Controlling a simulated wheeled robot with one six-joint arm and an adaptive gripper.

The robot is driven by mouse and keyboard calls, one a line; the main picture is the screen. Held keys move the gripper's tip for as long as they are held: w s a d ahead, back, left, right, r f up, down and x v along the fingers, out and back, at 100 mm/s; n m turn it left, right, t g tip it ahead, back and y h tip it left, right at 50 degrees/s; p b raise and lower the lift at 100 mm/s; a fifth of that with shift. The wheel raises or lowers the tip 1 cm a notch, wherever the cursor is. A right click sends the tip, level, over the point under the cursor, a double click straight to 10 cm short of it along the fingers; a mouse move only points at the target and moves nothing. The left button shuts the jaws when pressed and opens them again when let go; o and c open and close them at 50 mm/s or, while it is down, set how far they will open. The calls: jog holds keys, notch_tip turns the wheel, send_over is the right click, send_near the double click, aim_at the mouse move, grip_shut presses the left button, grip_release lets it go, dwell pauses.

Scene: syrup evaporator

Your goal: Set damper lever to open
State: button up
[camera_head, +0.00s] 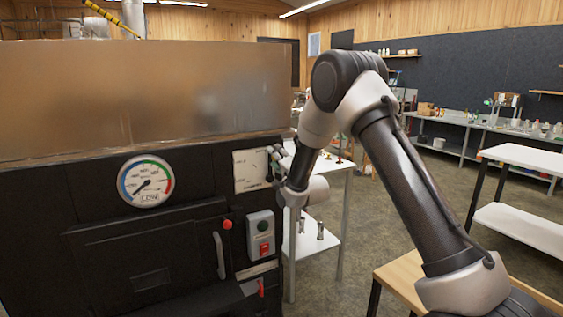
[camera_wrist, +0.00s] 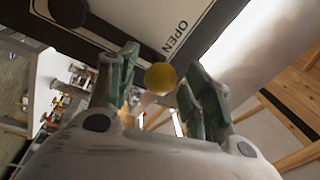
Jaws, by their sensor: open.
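The damper plate (camera_head: 250,168) is a pale panel on the dark evaporator front in the head view. In the wrist view the plate (camera_wrist: 135,20) carries the word OPEN near its edge. A round yellow knob (camera_wrist: 160,78), apparently the damper lever's end, shows between my fingers close to that word. My gripper (camera_wrist: 158,68) is open, with a green-padded finger on each side of the knob; contact is not clear. In the head view my gripper (camera_head: 277,163) is at the plate's right edge and partly hidden.
A round gauge (camera_head: 146,181), a door handle (camera_head: 219,255), a red knob (camera_head: 227,224) and a grey switch box (camera_head: 261,236) are on the evaporator front. A white table (camera_head: 340,170) stands close behind my arm.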

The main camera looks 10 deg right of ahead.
jog(key=v, duration=1.1)
jog(key=shift+s, duration=0.4)
jog(key=shift+d, duration=0.15)
